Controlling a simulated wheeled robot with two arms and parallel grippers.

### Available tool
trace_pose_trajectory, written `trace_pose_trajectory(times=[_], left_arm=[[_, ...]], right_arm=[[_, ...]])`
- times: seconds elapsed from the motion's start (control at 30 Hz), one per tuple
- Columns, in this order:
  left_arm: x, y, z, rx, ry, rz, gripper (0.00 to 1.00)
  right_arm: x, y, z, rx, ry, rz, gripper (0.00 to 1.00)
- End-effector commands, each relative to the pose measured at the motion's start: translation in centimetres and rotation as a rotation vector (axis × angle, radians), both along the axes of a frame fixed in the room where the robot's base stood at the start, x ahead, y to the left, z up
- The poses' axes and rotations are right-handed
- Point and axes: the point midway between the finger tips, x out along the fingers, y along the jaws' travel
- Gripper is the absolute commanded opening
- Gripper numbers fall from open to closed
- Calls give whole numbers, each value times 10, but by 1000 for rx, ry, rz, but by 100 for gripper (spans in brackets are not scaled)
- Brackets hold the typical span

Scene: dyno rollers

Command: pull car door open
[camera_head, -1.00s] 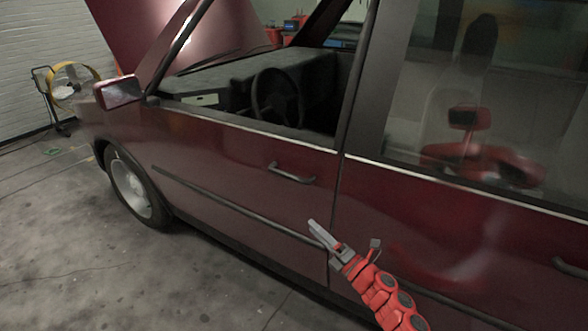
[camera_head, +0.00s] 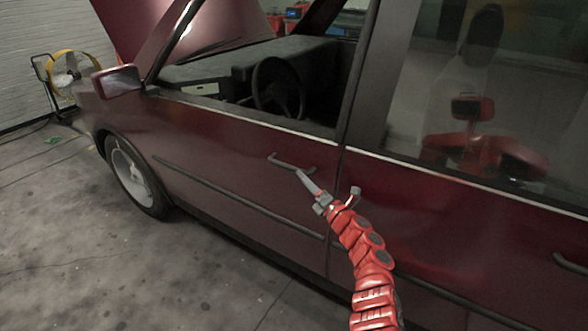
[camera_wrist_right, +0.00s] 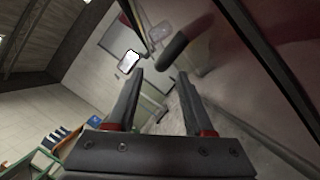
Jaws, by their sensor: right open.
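The dark red car's front door (camera_head: 220,160) is shut, its edge flush with the rear door. Its slim handle (camera_head: 285,160) runs along the upper part of the door panel, below an open window space. My right gripper (camera_head: 306,180) is just below the rear end of the handle in the head view. In the right wrist view the two dark fingers (camera_wrist_right: 157,100) are apart with nothing between them. A dark rounded bar, likely the handle (camera_wrist_right: 172,50), shows beyond the fingertips. My left gripper is not in view.
The rear door (camera_head: 440,220) stands right of the front door, with its own handle (camera_head: 572,263). The side mirror (camera_head: 117,80) juts out at the left. A yellow fan (camera_head: 68,72) stands by the white wall. The concrete floor (camera_head: 130,265) beside the car is clear.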

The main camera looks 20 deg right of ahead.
Motion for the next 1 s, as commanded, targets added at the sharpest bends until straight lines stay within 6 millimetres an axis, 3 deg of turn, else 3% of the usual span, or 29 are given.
trace_pose_trajectory(times=[0.5,0.97,1.0], left_arm=[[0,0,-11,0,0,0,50],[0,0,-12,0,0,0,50],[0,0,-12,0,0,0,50]], right_arm=[[49,14,10,8,-1,-5,52],[56,19,13,1,0,2,52],[56,19,13,1,-1,1,49]])
